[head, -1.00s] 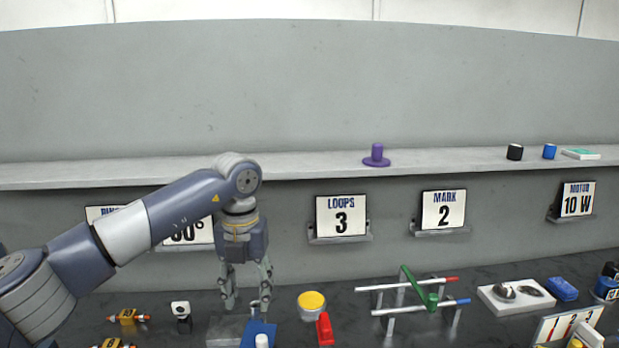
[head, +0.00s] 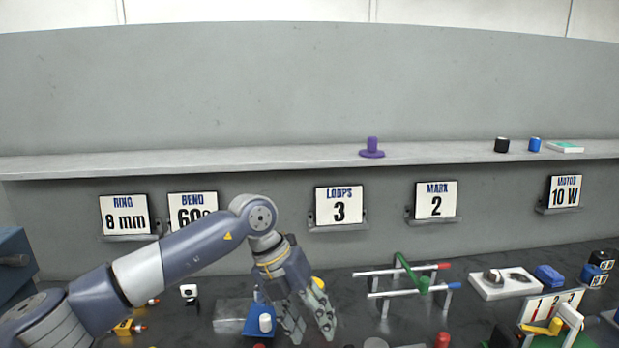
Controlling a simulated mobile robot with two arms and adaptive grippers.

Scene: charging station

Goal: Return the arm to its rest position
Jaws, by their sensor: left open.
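My left arm (head: 190,255) comes in from the left and reaches over the dark worktop. Its gripper (head: 311,332) points down and slightly right, with its two fingers apart and nothing seen between them. It hangs just right of a blue block with a white knob (head: 258,320) and covers most of a yellow-topped round item (head: 318,284). I cannot tell whether the fingertips touch the worktop. My right gripper is not in view.
A rack with red- and blue-tipped rods and a green piece (head: 410,280) stands right of the gripper. A white tray (head: 490,292) is farther right. Sign cards such as LOOPS 3 (head: 339,206) line the wall under a shelf (head: 250,160). Small orange parts (head: 125,327) lie at left.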

